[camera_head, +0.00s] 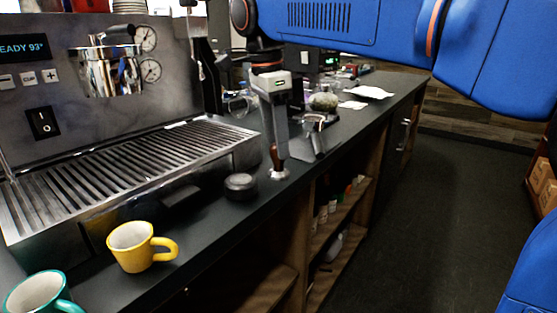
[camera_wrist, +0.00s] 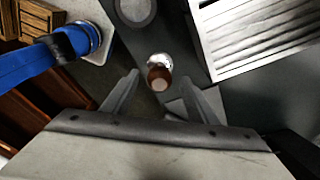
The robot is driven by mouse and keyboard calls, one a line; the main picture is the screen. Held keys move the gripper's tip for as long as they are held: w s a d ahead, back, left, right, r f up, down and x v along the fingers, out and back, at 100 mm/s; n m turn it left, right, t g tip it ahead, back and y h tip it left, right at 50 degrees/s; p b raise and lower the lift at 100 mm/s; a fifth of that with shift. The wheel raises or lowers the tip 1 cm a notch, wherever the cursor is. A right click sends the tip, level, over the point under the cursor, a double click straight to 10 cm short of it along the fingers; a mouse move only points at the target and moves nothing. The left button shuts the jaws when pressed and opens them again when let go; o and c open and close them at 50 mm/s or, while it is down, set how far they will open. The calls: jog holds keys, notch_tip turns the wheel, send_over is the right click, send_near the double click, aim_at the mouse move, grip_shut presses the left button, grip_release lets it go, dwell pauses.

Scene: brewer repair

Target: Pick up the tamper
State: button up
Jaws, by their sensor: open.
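The tamper (camera_head: 279,174) stands upright on the dark counter, with a brown wooden handle and a shiny metal base. It also shows in the wrist view (camera_wrist: 159,77), seen from above, between my fingers. My gripper (camera_head: 280,148) points down over the tamper's handle. In the wrist view my gripper (camera_wrist: 160,84) has its two fingers spread apart, one on each side of the handle, with visible gaps. It is open and holds nothing. In the head view the handle is partly hidden by a finger.
A round black piece (camera_head: 241,185) lies left of the tamper. The espresso machine's slatted drip tray (camera_head: 130,170) is farther left. A yellow mug (camera_head: 138,247) and a teal mug (camera_head: 38,292) stand in front. The counter's edge and open shelves (camera_head: 338,215) lie right of the tamper.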

jog(key=shift+w+d+f, duration=0.1)
jog(key=shift+d+f, duration=0.05)
jog(key=shift+f, duration=0.7)
jog(key=shift+d+f, duration=0.15)
jog(key=shift+f, duration=0.7)
grip_shut()
